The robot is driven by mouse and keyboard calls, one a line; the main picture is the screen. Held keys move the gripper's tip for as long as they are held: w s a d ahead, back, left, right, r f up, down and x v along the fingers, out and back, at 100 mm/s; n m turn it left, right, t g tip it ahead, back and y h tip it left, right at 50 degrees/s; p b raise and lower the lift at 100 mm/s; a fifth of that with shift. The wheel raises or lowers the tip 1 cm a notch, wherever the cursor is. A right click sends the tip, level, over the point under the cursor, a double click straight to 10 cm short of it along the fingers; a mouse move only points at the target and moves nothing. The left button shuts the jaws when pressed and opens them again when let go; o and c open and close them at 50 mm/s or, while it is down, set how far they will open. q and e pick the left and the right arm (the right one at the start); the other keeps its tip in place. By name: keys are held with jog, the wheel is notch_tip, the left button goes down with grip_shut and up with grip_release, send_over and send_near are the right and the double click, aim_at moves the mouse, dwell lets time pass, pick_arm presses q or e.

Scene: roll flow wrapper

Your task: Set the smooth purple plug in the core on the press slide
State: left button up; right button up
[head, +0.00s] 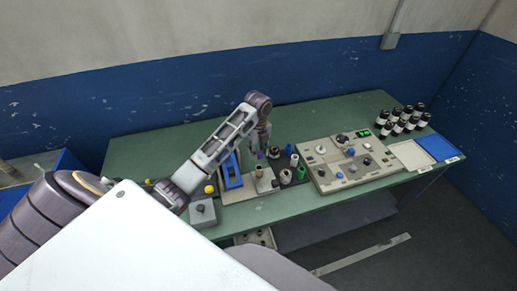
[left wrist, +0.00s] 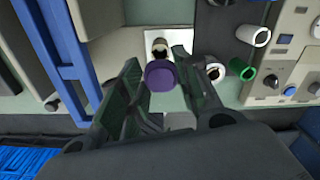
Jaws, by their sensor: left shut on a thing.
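My left gripper (head: 262,148) is shut on the purple plug (left wrist: 160,76), which sits between the fingertips (left wrist: 163,66) in the left wrist view. The plug also shows as a small purple spot (head: 260,155) in the head view. Beyond the plug in the left wrist view, a pale core with a dark opening (left wrist: 159,46) stands on a light plate (left wrist: 180,37). That plate (head: 265,184) is below the gripper in the head view. The plug appears above and apart from the core, though the exact gap is hard to tell. My right gripper is not in view.
A blue frame (head: 231,170) stands left of the plate. White and green rolls (head: 300,172) and dark pieces stand close on the right. A control panel (head: 325,183), several black bottles (head: 400,122) and a blue tray (head: 438,147) lie farther right. The back of the green table (head: 310,120) is clear.

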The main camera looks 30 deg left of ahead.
aim_at(259, 158)
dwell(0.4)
pick_arm(q)
jog(key=shift+f, duration=0.15)
jog(key=shift+f, duration=2.3)
jog(key=shift+f, duration=1.15)
dwell(1.4)
jog(key=o, duration=1.2)
jog(key=shift+o, duration=0.2)
jog(key=shift+r, duration=0.15)
jog(key=shift+r, duration=3.9)
